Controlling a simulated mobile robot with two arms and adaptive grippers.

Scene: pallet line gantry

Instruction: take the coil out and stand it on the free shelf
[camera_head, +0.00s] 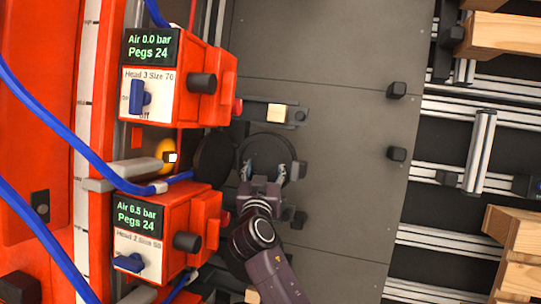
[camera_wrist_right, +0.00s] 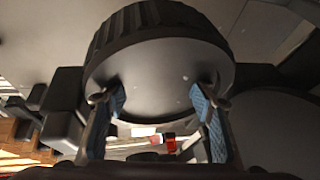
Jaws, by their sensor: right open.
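A round black drum (camera_head: 268,150) with a flat face lies beside the orange heads in the head view. In the right wrist view it is a dark drum (camera_wrist_right: 160,70) with a ribbed rim. I cannot tell whether it is the coil or a case around it. My right gripper (camera_head: 263,172) is open at the drum's near edge. In the right wrist view its blue-padded fingers (camera_wrist_right: 160,105) stand apart in front of the drum's face. Whether they touch it is unclear. I see no clear free shelf. My left gripper is not in view.
The upper orange head (camera_head: 150,90) reads Air 0.0 bar, the lower one (camera_head: 140,235) Air 6.5 bar. Another black disc (camera_head: 213,160) is left of the drum. Blue hoses (camera_head: 75,140) cross at left. The grey plate (camera_head: 345,200) at right is mostly bare. Rails and wooden pallets (camera_head: 515,255) lie beyond.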

